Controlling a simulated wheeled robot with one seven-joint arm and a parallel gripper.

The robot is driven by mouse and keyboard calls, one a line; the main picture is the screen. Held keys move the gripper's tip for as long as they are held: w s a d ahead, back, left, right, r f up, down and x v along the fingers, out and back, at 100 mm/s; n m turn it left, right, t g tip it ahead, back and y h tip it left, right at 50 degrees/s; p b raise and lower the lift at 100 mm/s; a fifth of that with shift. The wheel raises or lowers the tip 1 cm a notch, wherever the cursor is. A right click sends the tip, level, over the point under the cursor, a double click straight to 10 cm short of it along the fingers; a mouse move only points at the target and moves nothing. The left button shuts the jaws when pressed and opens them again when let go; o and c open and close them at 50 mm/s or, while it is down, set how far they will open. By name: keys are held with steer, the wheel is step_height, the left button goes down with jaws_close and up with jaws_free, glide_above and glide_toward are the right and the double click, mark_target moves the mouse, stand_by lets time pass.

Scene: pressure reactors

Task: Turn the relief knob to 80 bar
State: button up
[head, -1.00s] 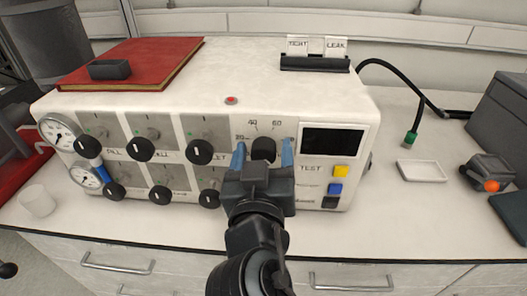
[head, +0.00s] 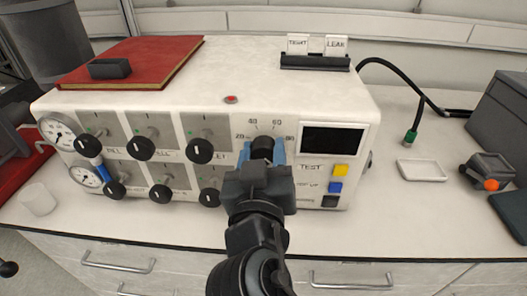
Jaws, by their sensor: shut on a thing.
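The relief knob (head: 262,147) is a black knob at the upper middle right of the white reactor box's front panel.
Several other black knobs, such as one nearby (head: 200,151), sit left of my gripper. A dark display (head: 333,140) and yellow (head: 341,170) and blue (head: 335,187) buttons are close on the right. A white tray (head: 422,171) lies on the bench beyond.

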steer(key=n+p, duration=0.1)
steer(key=n, duration=0.4)
steer(key=shift+p, duration=0.4)
steer(key=shift+n+p, duration=1)
steer(key=shift+n, duration=1.5)
steer(key=shift+f, duration=0.1)
steer(key=o, duration=1.1)
steer(key=shift+c, duration=0.2)
steer(key=s+b, duration=0.2)
steer(key=s, duration=0.5)
steer(key=shift+s, duration=0.4)
